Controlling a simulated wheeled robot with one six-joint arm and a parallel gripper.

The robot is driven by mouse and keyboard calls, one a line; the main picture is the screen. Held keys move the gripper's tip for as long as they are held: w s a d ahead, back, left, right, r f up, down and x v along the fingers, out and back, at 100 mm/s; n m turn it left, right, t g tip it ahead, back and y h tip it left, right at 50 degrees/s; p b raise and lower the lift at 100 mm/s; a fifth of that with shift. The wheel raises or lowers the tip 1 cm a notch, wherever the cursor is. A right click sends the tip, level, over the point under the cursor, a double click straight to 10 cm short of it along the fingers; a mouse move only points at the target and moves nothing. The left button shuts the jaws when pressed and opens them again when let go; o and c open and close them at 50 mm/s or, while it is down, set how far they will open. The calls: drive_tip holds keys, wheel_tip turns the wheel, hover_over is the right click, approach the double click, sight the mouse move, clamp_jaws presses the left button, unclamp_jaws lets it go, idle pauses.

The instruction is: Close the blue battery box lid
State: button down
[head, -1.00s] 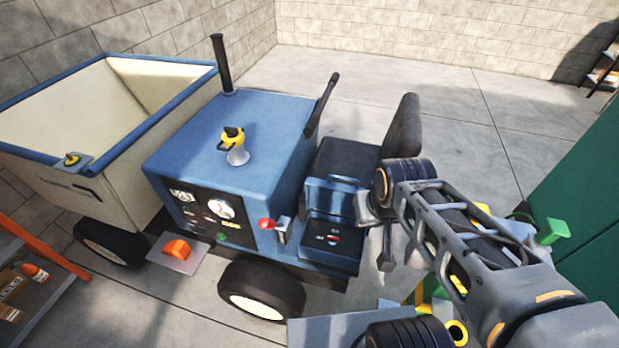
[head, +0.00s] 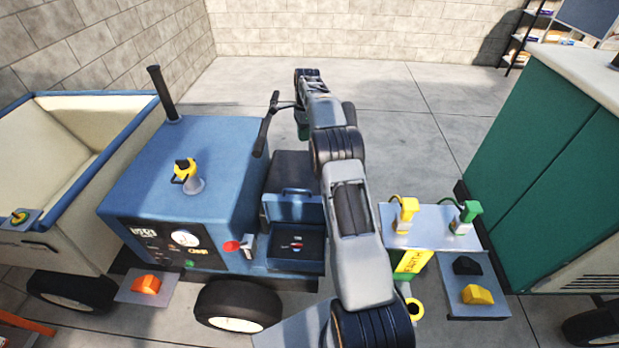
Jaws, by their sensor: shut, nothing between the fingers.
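The blue battery box (head: 296,265) sits on the side of the blue tractor, in front of the seat. Its blue lid (head: 292,208), with a handle on top, stands raised at the back edge, so the box is open. Its dark inside shows a small red and blue part. My arm reaches over just right of the box, its far end beyond the seat. My gripper (head: 285,105) is small and partly hidden there, close to the black lever in the picture. It is shut and empty, apart from the lid.
The black lever (head: 262,135) and a red-knobbed handle (head: 236,246) stand left of the box. The seat (head: 290,168) is behind it, partly covered by my arm. A shelf with yellow and green nozzles (head: 425,238) and a green cabinet (head: 540,160) are right. Open floor lies behind.

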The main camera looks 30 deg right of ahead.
drive_tip(key=d+f+m+g+p, duration=0.1)
drive_tip(key=d+f+m+p, duration=0.1)
drive_tip(key=d+f+m, duration=0.45)
drive_tip(key=s+a+f+b, duration=0.2)
drive_tip(key=a+f+b, duration=0.1)
drive_tip(key=f+b, duration=0.2)
drive_tip(key=s+a+f+n+y+b, duration=0.1)
drive_tip(key=s+a+f+b, duration=0.2)
drive_tip(key=f+b, duration=0.2)
drive_tip(key=shift+w+x, duration=0.2)
drive_tip(key=shift+x, duration=0.8)
drive_tip(key=shift+a, duration=0.2)
